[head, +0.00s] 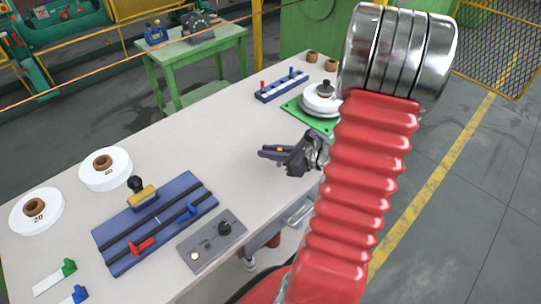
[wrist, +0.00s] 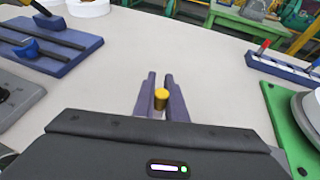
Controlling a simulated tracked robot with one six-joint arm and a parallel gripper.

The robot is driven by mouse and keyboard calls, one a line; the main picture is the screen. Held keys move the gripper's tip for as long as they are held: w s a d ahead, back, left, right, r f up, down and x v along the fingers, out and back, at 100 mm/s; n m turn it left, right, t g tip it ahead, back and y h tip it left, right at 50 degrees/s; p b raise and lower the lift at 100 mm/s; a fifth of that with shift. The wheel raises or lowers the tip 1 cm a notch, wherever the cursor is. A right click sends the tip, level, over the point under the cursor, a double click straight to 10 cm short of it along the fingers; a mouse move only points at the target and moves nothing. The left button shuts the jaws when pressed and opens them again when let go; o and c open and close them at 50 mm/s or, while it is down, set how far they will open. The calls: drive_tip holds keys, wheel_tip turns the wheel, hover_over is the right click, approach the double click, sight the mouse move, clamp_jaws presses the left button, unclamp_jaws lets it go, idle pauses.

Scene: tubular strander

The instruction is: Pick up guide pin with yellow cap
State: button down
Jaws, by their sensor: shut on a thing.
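The guide pin with the yellow cap (wrist: 161,98) is between the two purple fingers of my gripper (wrist: 160,77) in the wrist view. The gripper is shut on it. Only the cap shows clearly; the pin's shaft is hidden below it. I cannot tell how high the pin is above the table.
A blue rack (head: 281,86) with a red and a blue pin stands behind my gripper. A green plate (head: 297,107) with white discs lies to the right. A blue rail fixture (head: 155,222) and a grey control box (head: 212,240) are at the left front. The table's middle is clear.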

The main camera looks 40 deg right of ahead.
wheel_tip(320, 180, up, 8)
idle(0.5)
drive_tip(key=shift+a, duration=0.1)
idle(0.4)
